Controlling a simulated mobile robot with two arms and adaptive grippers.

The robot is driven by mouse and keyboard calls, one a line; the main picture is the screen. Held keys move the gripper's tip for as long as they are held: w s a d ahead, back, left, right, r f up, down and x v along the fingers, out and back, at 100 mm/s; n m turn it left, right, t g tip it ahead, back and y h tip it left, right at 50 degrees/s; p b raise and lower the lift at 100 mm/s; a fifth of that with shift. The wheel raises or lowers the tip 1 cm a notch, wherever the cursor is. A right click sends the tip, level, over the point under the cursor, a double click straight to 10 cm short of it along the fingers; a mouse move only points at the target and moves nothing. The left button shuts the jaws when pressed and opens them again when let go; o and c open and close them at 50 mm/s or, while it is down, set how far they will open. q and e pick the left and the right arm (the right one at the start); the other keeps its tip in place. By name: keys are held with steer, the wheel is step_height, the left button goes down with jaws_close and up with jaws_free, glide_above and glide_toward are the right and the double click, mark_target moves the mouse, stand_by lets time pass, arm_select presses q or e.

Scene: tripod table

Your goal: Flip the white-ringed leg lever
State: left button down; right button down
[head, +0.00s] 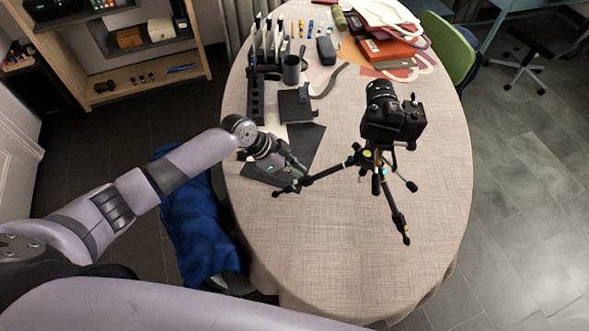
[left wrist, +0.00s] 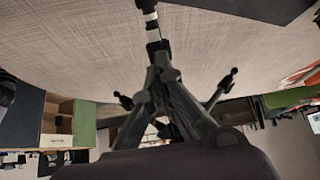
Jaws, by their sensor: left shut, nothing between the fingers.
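A black camera (head: 385,118) stands on a black tripod (head: 372,165) with spread legs on the table. The tripod leg (head: 325,173) that reaches left runs close to my left gripper (head: 302,168). In the left wrist view a dark leg with white rings (left wrist: 151,17) comes down from the top. My left gripper is shut and empty, its tips (left wrist: 159,58) at or just beside this leg; I cannot tell whether they touch. The lever itself is too small or hidden to make out. My right gripper is not in view.
The oval table (head: 345,265) has a beige cloth, clear at the front. Dark flat sheets (head: 308,142) lie under the left gripper. A grey mug (head: 291,70), a black stand and red-orange books (head: 388,47) are at the back. A blue cloth (head: 200,225) hangs at the left edge.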

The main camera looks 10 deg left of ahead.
arm_select(q)
steer(key=shift+d+r, duration=0.1)
steer(key=shift+d, duration=0.05)
steer(key=shift+w+d+r, duration=0.15)
steer(key=shift+d, duration=0.05)
steer(key=c, duration=2.4)
jaws_free()
steer(key=c, duration=2.1)
jaws_free()
steer(key=shift+a+r, duration=0.1)
steer(key=p+v, duration=0.4)
steer(key=v, duration=0.1)
steer(key=shift+a+r+p, duration=0.2)
steer(key=shift+r+p, duration=0.1)
